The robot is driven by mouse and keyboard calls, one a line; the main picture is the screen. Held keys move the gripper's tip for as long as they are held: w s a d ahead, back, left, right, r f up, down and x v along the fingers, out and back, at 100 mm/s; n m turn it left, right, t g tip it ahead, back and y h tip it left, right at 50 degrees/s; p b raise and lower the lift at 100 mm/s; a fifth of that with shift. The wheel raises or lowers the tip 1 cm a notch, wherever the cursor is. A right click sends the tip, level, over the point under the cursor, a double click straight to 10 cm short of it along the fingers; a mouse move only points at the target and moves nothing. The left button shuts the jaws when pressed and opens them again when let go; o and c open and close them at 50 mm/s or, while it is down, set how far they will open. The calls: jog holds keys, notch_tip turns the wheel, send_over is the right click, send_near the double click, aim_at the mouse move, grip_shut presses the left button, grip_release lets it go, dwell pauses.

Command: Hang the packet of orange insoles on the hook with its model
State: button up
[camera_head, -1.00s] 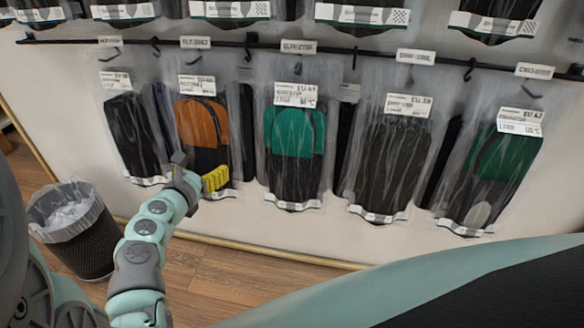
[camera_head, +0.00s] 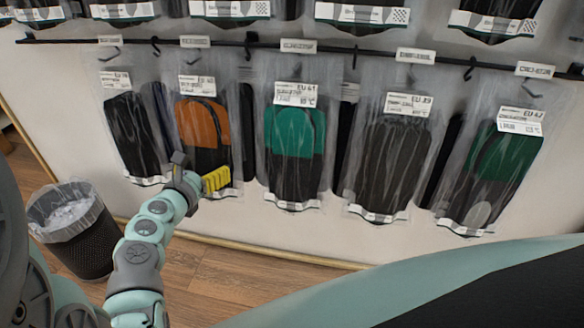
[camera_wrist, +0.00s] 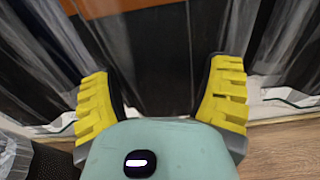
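The packet of orange insoles (camera_head: 202,125) hangs upright against the wall, under a model tag (camera_head: 195,41) on the black rail. It is clear plastic with a white label; the insoles are orange above and black below. My gripper (camera_head: 198,178) is in front of its lower part and hides some of it. In the wrist view my gripper (camera_wrist: 165,95) has its two yellow fingers wide apart, with the packet's dark lower part (camera_wrist: 150,55) behind the gap. I see no grip on it. The hook at the packet's top is not clearly visible.
A black packet (camera_head: 130,130) hangs to the left; a green one (camera_head: 290,135), a dark one (camera_head: 395,150) and another green one (camera_head: 500,155) hang to the right. More packets hang above the rail (camera_head: 330,47). A bin (camera_head: 85,235) stands at lower left.

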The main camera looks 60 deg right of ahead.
jog(key=o, duration=0.3)
jog(key=shift+a, duration=0.1)
jog(key=shift+v, duration=5.9)
